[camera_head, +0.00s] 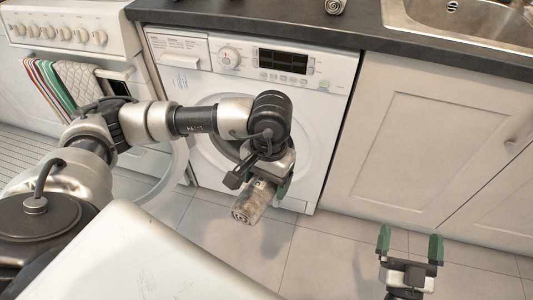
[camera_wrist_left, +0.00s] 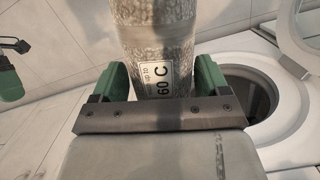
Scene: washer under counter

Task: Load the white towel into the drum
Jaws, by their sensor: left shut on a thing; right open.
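My left gripper (camera_head: 262,184) is shut on a rolled, off-white textured towel (camera_head: 248,206). It holds the towel in the air in front of the washer (camera_head: 285,75). In the left wrist view the towel (camera_wrist_left: 157,35) lies between the green fingers and has a label reading "60 C". The washer door (camera_head: 171,180) stands open to the left. The dark drum opening (camera_wrist_left: 251,92) is to the right of the towel in the left wrist view; in the head view my left arm partly hides it. My right gripper (camera_head: 411,247) is open and empty, above the floor at lower right.
A stove (camera_head: 65,35) with hanging cloths (camera_head: 75,88) stands left of the washer. Cabinet doors (camera_head: 425,130) are on its right. The tiled floor (camera_head: 330,255) in front is clear.

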